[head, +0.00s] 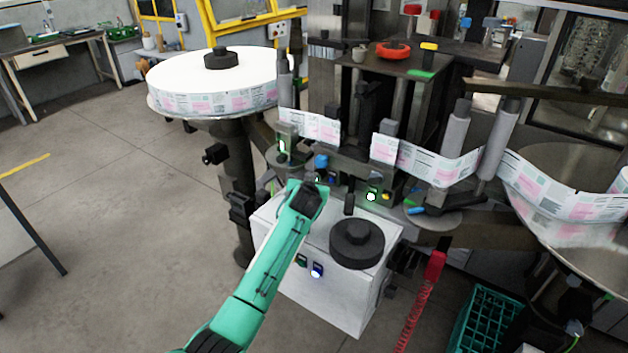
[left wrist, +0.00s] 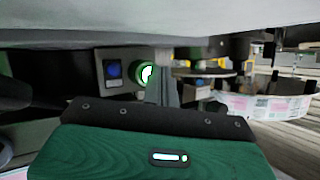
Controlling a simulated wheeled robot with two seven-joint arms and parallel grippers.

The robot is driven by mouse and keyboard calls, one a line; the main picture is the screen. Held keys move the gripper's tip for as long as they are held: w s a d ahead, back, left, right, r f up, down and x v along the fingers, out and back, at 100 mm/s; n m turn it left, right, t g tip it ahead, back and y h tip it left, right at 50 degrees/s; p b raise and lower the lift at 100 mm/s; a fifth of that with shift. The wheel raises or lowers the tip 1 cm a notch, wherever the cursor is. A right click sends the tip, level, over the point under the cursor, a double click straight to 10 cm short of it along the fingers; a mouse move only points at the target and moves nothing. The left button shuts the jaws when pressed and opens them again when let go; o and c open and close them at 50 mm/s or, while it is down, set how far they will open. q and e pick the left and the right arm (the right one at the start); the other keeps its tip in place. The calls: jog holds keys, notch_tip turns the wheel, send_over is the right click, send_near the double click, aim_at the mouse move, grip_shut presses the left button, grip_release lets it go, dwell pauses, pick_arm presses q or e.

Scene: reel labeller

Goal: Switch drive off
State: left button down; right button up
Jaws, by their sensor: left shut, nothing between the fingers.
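A small grey control panel (left wrist: 123,72) shows in the left wrist view, with a blue button (left wrist: 113,70) and a green-ringed button (left wrist: 148,73) lit white in its middle. My left gripper (head: 318,186) is at the end of the green arm, above the back left of the white box in the head view. In the left wrist view its shut fingers (left wrist: 163,78) are empty and point up beside the lit button, partly overlapping its right edge. Whether they touch it I cannot tell. A lit green-white button (head: 371,196) shows right of the gripper. My right gripper is out of view.
The white box (head: 335,295) carries a dark round knob (head: 357,243) and a blue-white button (head: 316,270) on its front. A label reel (head: 185,80) stands left. The label web (head: 430,163) runs across behind the gripper. A red coiled cord (head: 424,290) hangs right.

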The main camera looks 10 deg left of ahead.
pick_arm(q)
jog(key=shift+w, duration=0.1)
dwell(0.5)
jog(key=shift+s+r+p, duration=0.1)
jog(key=shift+s+p, duration=0.15)
jog(key=shift+p, duration=0.05)
jog(key=shift+s+a+p, duration=0.2)
jog(key=shift+s+p, duration=0.2)
jog(key=shift+s, duration=0.15)
